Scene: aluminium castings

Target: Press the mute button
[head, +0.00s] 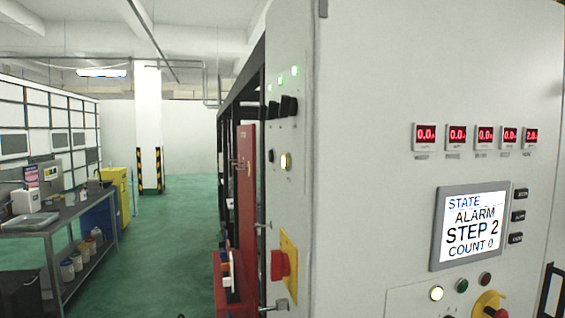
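A grey control cabinet (380,80) fills the right half of the head view. Its front carries a lit screen (470,225) reading STATE, ALARM, STEP 2, COUNT 0. Right of the screen is a column of three small black buttons: top (520,193), middle (518,216) and bottom (515,239). Their lettering is too small to read, so I cannot tell which is mute. My gripper is not in view.
A red rotary switch (279,264) on a yellow plate juts from the cabinet's side. A red-and-yellow knob (490,304) sits at the lower right. Red digital meters (485,134) line the front. A workbench (60,228) stands left. Green floor (165,240) between is open.

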